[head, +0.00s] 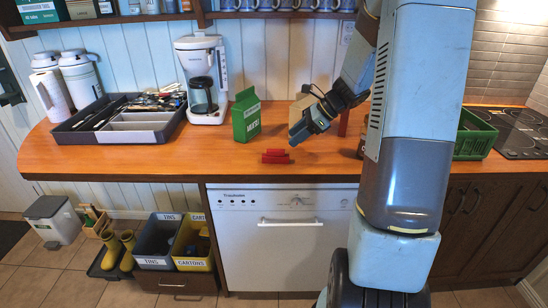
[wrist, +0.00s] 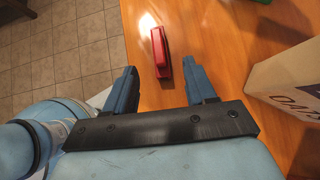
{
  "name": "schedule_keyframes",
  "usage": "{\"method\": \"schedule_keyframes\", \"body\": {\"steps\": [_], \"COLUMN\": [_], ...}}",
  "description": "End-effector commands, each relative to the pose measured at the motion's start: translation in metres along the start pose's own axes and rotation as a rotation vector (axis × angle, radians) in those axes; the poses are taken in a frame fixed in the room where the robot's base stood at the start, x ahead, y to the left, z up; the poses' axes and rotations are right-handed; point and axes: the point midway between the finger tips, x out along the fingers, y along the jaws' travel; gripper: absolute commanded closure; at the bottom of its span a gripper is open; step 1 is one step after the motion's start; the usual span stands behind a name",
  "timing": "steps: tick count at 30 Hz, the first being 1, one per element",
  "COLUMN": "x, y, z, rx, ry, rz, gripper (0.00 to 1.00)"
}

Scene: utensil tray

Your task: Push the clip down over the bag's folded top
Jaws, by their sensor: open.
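The red clip (head: 275,156) lies on the wooden counter near its front edge. In the wrist view the clip (wrist: 160,52) lies just beyond the fingertips, roughly in line with the gap between them. My gripper (head: 295,137) is open and empty, above the counter to the right of the clip; its two fingers (wrist: 159,75) show apart in the wrist view. A green pack (head: 246,117) with a narrowing top stands upright behind and left of the clip. A brown pack (head: 301,106) stands behind my gripper, partly hidden by it; in the wrist view this pack (wrist: 288,84) reads "OATS".
A coffee maker (head: 205,80) and a grey utensil tray (head: 128,137) stand to the left. A green crate (head: 474,135) and a hob (head: 515,128) are at the right, partly behind my arm.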

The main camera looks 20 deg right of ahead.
Motion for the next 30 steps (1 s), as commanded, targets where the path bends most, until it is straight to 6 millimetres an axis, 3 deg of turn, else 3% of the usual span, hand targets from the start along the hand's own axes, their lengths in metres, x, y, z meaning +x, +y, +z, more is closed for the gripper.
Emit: {"method": "schedule_keyframes", "body": {"steps": [3,9,17,24,30], "x": [0.023,0.050,0.065,0.097,0.110], "y": [0.001,0.001,0.001,0.001,0.001], "z": [0.000,0.000,0.001,0.003,0.003], "rx": [0.001,-0.001,-0.002,-0.002,-0.002], "ry": [-0.001,0.001,0.001,0.001,0.002], "rz": [0.004,0.003,0.002,0.004,0.001], "gripper": [0.45,0.45,0.45,0.45,0.45]}}
